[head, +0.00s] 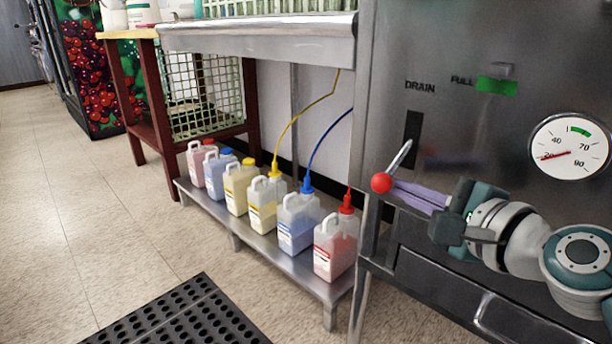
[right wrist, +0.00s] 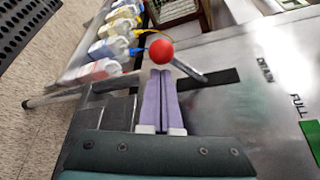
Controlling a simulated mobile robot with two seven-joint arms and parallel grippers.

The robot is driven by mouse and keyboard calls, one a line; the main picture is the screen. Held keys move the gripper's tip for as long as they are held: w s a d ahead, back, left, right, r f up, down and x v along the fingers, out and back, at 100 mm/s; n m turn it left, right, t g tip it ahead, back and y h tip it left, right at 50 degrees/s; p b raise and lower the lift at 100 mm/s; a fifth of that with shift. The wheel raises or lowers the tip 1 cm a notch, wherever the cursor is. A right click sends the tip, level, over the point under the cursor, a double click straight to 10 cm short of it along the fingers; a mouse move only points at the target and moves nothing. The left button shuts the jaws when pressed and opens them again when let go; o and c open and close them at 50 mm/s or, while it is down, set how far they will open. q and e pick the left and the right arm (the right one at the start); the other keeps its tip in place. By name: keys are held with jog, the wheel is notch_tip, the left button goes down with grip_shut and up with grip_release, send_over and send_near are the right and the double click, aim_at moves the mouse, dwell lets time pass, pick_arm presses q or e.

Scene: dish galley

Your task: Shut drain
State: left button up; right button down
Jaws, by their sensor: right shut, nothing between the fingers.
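The drain lever is a metal rod with a red ball knob (head: 381,183) that comes out of a dark vertical slot (head: 413,140) under the word DRAIN on the steel machine front. The rod slants down and to the left, with the knob at its lower end. My right gripper (head: 398,188) is shut and empty, its purple fingers close beside the knob. In the right wrist view the knob (right wrist: 161,49) lies just beyond the fingertips (right wrist: 160,72); I cannot tell whether they touch it. My left gripper is not in view.
A gauge (head: 569,152) and a green FULL marker (head: 496,86) are on the machine front. Several chemical jugs (head: 297,222) stand on a low steel shelf (head: 251,251) to the left. A black perforated mat (head: 180,318) lies on the floor.

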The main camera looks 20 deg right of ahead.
aim_at(413, 140)
jog(key=shift+w, duration=0.3)
jog(key=r+m+g+y+p, duration=0.1)
jog(key=r+m+p, duration=0.1)
jog(key=p, duration=0.4)
jog(key=r+m+g+y+p, duration=0.1)
jog(key=r+m+p, duration=0.1)
jog(key=p, duration=0.4)
jog(key=a+r+m+g+y+p, duration=0.1)
jog(key=r+m+y+p, duration=0.1)
jog(key=p, duration=0.4)
jog(key=shift+s+a+r+m, duration=0.1)
jog(key=shift+s+r+m, duration=0.15)
jog(key=shift+r+m, duration=0.4)
jog(key=shift+r, duration=0.15)
jog(key=shift+s, duration=0.1)
dwell(0.3)
